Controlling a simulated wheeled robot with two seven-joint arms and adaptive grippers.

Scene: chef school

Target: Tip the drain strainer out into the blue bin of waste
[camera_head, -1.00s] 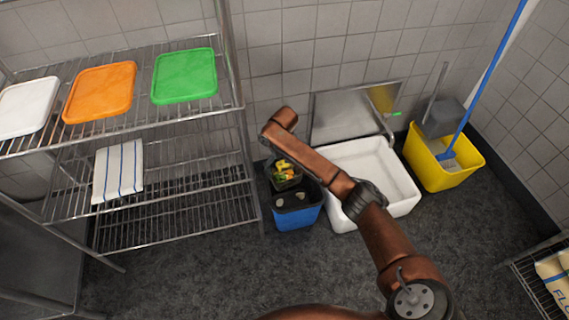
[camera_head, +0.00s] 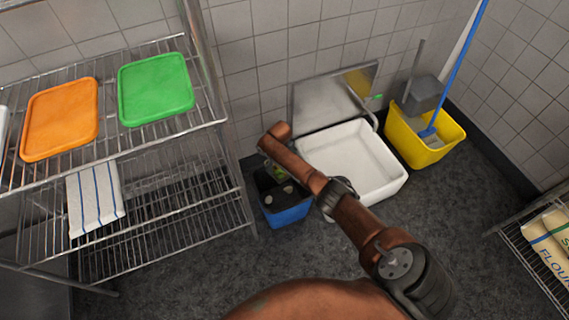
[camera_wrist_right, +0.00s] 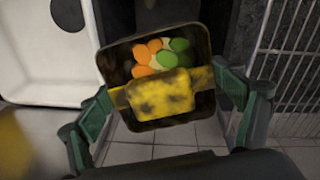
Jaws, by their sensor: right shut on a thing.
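The drain strainer (camera_wrist_right: 156,128) is a dark square basket in the right wrist view. It holds orange, green and pale scraps (camera_wrist_right: 160,55), with a speckled yellow band across it. My right gripper (camera_wrist_right: 172,96) is shut on the strainer, one finger on each side. The blue bin (camera_head: 288,216) stands on the floor in the head view, with a dark inside and a few pale bits. In the head view the strainer is mostly hidden by my right arm; only a small greenish patch shows over the bin's back. My left gripper is out of view.
A white basin (camera_head: 362,165) stands right of the bin, with a yellow mop bucket (camera_head: 424,140) beyond. A wire shelf (camera_head: 165,238) with orange (camera_head: 60,118) and green (camera_head: 155,88) boards is close on the left. Floor in front is clear.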

